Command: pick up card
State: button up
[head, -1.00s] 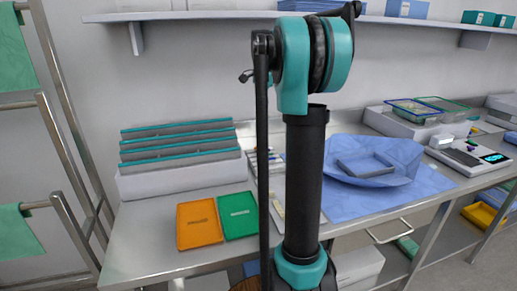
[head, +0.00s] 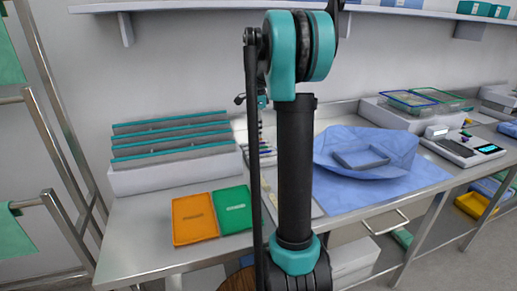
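No card can be made out for certain. A pale flat piece (head: 316,208) lies on the steel bench just right of my upright arm, partly hidden by it; I cannot tell whether it is the card. An orange tray (head: 194,228) and a green tray (head: 234,222) lie side by side left of my arm, each with a small label-like mark in it. My arm stands in the middle of the head view and hides part of the bench. My gripper cannot be made out, so its fingers and anything in them are hidden.
A grey rack with teal-edged dividers (head: 172,165) stands at the back left. A blue wrap (head: 400,165) with a grey tray (head: 362,158) lies right of my arm. A scale (head: 463,146) and baskets (head: 425,101) stand farther right. A wall shelf (head: 185,7) runs above.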

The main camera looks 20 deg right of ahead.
jog(key=f, duration=0.5)
jog(key=shift+s+d, duration=0.25)
jog(key=shift+d, duration=0.05)
grip_shut()
